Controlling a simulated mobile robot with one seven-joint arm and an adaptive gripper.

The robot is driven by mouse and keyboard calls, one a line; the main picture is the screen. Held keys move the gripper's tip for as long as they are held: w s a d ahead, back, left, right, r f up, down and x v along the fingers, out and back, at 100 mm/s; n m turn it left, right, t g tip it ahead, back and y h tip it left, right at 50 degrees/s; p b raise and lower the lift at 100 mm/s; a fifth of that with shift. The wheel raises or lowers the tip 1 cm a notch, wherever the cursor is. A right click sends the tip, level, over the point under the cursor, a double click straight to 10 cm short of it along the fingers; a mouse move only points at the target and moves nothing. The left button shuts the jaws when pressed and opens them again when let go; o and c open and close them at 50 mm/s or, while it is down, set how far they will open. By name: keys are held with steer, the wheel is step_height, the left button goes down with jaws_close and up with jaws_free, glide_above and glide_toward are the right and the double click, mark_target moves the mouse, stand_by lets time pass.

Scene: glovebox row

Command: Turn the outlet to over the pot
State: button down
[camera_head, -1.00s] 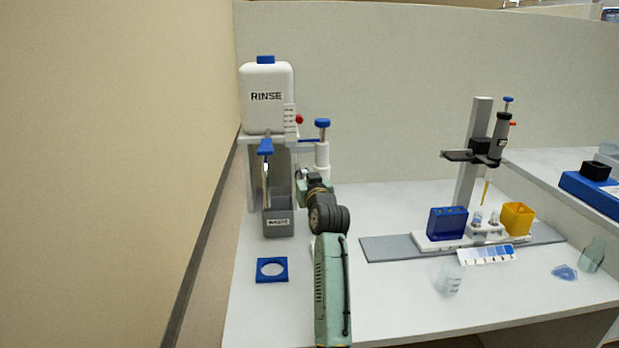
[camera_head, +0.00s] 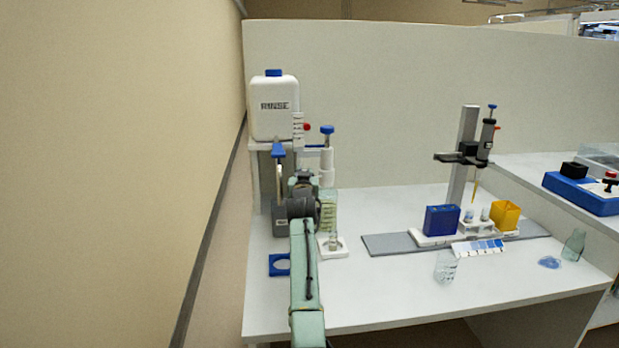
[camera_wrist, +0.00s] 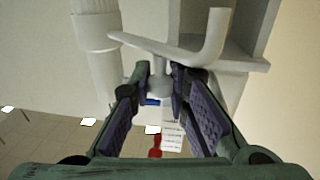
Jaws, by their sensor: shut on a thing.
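The white dispenser with a blue top knob (camera_head: 327,130) stands beside the rinse stand, above a pale green clear bottle (camera_head: 328,208). Its white outlet pipe shows in the wrist view with a bent end (camera_wrist: 215,45). My gripper (camera_wrist: 160,80) is shut on a small white part of the outlet, between its fingertips. In the head view my arm hides the fingertips and most of the outlet. A small clear glass vessel (camera_head: 333,241), possibly the pot, stands on a white square base in front of the bottle. I cannot tell how the outlet lies relative to it.
The white RINSE bottle (camera_head: 275,108) sits on a stand by the left wall, with a blue-handled tap (camera_head: 278,150) below. A grey waste bin (camera_head: 280,220) and blue ring plate (camera_head: 279,265) are left of my arm.

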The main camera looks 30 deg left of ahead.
steer(key=shift+a, duration=0.1)
steer(key=c, duration=1.5)
jaws_free()
steer(key=v, duration=1.2)
